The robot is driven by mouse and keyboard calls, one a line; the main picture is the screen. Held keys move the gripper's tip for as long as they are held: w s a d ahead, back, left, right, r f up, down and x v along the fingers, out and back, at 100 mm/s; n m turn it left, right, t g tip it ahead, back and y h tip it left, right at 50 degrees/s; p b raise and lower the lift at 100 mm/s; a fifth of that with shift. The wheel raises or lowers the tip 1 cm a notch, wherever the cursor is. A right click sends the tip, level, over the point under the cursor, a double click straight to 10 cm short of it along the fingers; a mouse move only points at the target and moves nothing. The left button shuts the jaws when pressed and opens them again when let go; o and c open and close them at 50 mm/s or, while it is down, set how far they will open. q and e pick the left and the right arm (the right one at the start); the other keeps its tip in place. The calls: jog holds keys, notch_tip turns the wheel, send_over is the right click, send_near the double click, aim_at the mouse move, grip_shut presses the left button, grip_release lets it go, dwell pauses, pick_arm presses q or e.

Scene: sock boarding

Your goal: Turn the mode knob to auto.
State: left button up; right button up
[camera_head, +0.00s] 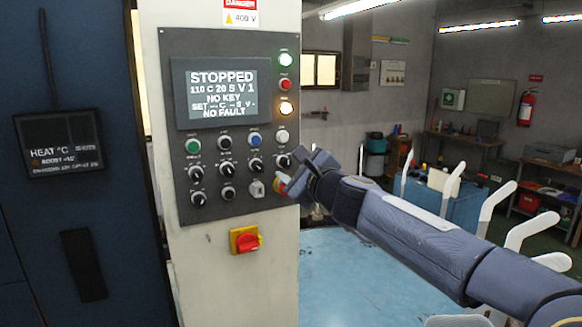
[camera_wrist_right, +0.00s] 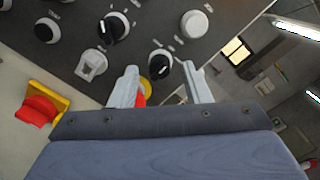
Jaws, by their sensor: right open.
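The control panel (camera_head: 215,215) carries several black rotary knobs; their small labels are too blurred to read, so I cannot tell which is the mode knob. My right gripper (camera_head: 288,170) is at the panel's right edge, by the rightmost black knob (camera_head: 283,161) of the upper knob row. In the right wrist view my right gripper (camera_wrist_right: 160,68) is open, its two pale fingers on either side of that black knob (camera_wrist_right: 161,64), which bears a pale pointer line. Contact with the knob cannot be told. My left gripper is out of view.
A red and yellow emergency stop (camera_wrist_right: 143,95) lies partly hidden behind a finger. A grey key switch (camera_head: 256,188) and white button (camera_head: 281,136) are close by. A red rotary switch (camera_head: 246,241) is below. The display (camera_head: 217,92) reads STOPPED, NO KEY, NO FAULT.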

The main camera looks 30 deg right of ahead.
jog(key=shift+w, duration=0.4)
grip_shut()
jog(key=m+b, duration=0.1)
jog(key=m, duration=0.3)
jog(key=shift+f+m, duration=0.1)
jog(key=shift+m, duration=0.3)
jog(key=shift+m+b, duration=0.75)
jog(key=shift+m, duration=1.35)
